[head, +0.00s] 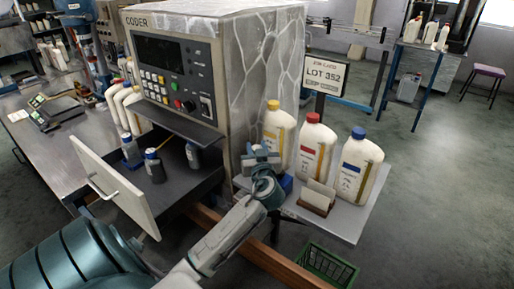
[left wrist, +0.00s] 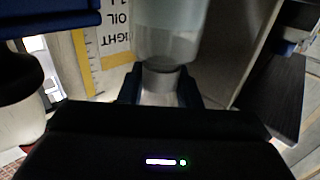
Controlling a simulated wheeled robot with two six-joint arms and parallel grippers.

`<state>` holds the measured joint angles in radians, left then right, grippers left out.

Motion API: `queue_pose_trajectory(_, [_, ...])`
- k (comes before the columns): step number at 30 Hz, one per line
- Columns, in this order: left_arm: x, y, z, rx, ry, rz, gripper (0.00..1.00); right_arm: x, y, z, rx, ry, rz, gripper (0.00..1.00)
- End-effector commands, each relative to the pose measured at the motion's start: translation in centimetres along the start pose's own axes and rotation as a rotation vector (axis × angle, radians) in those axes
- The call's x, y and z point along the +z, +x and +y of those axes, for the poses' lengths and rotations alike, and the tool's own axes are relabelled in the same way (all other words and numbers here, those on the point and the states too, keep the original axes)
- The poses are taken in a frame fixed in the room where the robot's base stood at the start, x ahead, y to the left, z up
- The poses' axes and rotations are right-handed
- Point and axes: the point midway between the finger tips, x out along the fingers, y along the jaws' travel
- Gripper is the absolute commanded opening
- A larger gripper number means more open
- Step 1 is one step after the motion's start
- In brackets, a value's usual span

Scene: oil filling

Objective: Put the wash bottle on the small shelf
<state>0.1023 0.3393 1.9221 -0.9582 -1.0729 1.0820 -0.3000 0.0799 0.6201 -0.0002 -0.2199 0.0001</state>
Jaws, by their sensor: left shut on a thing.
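My left gripper (head: 262,158) is at the right side of the coder machine, by the inner end of a small grey shelf (head: 345,222). In the left wrist view the gripper (left wrist: 160,88) is shut on a translucent bottle, which I take to be the wash bottle (left wrist: 168,35), at its narrow grey part. In the head view the bottle is mostly hidden by the gripper, and I cannot tell whether it touches the shelf. My right gripper is not in view.
Oil bottles with yellow (head: 279,135), red (head: 315,150) and blue (head: 357,165) caps stand on the shelf. A card holder (head: 317,198) stands in front of them. The coder machine (head: 180,80) is close on the left. A green crate (head: 325,267) is below.

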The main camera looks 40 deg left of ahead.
Motion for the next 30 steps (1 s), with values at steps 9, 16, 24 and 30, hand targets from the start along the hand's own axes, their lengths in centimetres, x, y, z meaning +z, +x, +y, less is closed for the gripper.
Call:
queue_pose_trajectory(9, [0.3,0.0,0.0,0.0,0.0,0.002,0.0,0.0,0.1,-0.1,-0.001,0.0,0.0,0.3])
queue_pose_trajectory(16, [0.3,0.0,0.0,0.0,0.0,0.001,0.52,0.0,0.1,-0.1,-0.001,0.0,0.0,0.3])
queue_pose_trajectory(24, [0.2,-0.2,0.0,0.001,0.0,0.001,0.52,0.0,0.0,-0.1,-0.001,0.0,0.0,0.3])
queue_pose_trajectory(30, [0.5,-3.3,0.0,0.001,-0.004,-0.001,0.52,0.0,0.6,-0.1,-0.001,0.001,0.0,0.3])
